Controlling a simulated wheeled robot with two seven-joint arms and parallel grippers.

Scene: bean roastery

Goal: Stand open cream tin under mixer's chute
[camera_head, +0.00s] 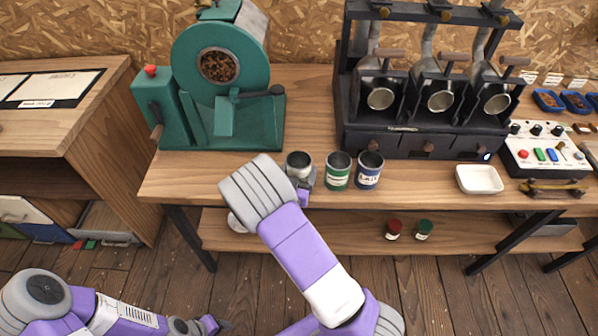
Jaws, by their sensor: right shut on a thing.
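An open cream tin (298,161) stands upright near the bench's front edge, left of a green-labelled tin (338,171) and a blue-labelled tin (369,170). My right gripper (304,180) is shut on the cream tin from the front; my wrist hides part of it. Whether the tin touches the bench is unclear. The green machine with a round window of beans, seemingly the mixer (222,75), stands to the left and behind, with a chute-like green part (226,116) low on its front. My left gripper (208,325) is low at the bottom edge, away from the bench; its jaws are too small to read.
A black three-barrel roaster (428,143) stands right of the mixer. A white dish (479,179) and a control panel (545,152) lie farther right. Red (394,229) and green (424,229) lidded jars sit on the lower shelf. Bare bench (190,176) shows before the mixer.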

